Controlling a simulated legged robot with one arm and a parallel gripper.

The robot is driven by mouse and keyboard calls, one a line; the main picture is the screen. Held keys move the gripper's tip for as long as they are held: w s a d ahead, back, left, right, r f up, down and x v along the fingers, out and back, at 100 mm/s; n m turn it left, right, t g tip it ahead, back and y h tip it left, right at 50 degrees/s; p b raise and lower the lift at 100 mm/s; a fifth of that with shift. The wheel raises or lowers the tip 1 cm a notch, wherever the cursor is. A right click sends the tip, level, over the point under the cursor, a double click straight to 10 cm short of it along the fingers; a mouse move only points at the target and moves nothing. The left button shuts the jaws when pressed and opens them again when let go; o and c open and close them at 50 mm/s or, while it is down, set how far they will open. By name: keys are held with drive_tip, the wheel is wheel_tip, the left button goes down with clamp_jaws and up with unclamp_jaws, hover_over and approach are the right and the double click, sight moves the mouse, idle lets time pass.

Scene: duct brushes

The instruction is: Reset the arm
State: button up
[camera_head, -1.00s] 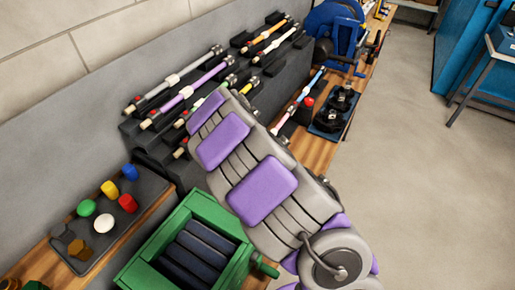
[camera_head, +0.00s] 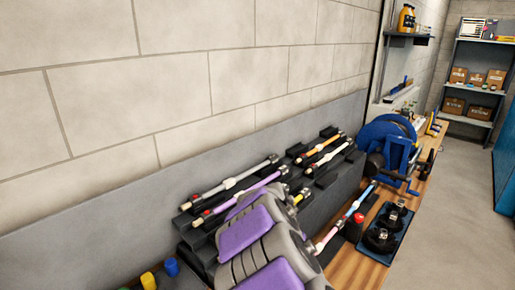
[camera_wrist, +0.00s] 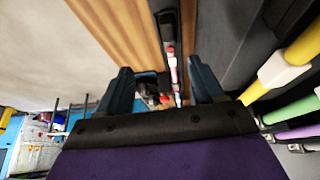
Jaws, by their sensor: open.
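My gripper (camera_wrist: 160,70) shows in the wrist view with its two dark fingers spread apart and nothing held between them. A pale rod with a red part (camera_wrist: 172,70) shows in the gap beyond the fingers. In the head view my grey and purple arm reaches over the bench from the bottom middle, and the gripper itself is hidden. A grey-white brush (camera_head: 230,183), a purple brush (camera_head: 245,193) and an orange brush (camera_head: 320,149) lie on the dark stepped rack (camera_head: 335,185).
A blue machine (camera_head: 395,145) stands farther along the bench. A dark tray (camera_head: 375,258) with black parts and a red-topped item (camera_head: 357,222) are right of my arm. The wall (camera_head: 170,90) bounds the left. Floor (camera_head: 460,190) is clear at right.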

drive_tip(key=s+d+r+n+g+y, duration=0.1)
drive_tip(key=s+d+r, duration=0.1)
drive_tip(key=s, duration=0.6)
drive_tip(key=s+d+r+n+g, duration=0.1)
drive_tip(key=s+r+n, duration=0.1)
drive_tip(key=s, duration=0.6)
drive_tip(key=s+d+r+n+g+y, duration=0.1)
drive_tip(key=s+d+r, duration=0.15)
drive_tip(key=s, duration=0.55)
drive_tip(key=s+a+n+g+y, duration=0.1)
drive_tip(key=s+a+n, duration=0.1)
drive_tip(key=s, duration=0.6)
drive_tip(key=s+a+f+n+g, duration=0.1)
drive_tip(key=s+a+n, duration=0.1)
drive_tip(key=s, duration=0.6)
drive_tip(key=shift+f+n+y, duration=0.15)
drive_tip(key=shift+n+y, duration=0.25)
drive_tip(key=shift+n, duration=0.2)
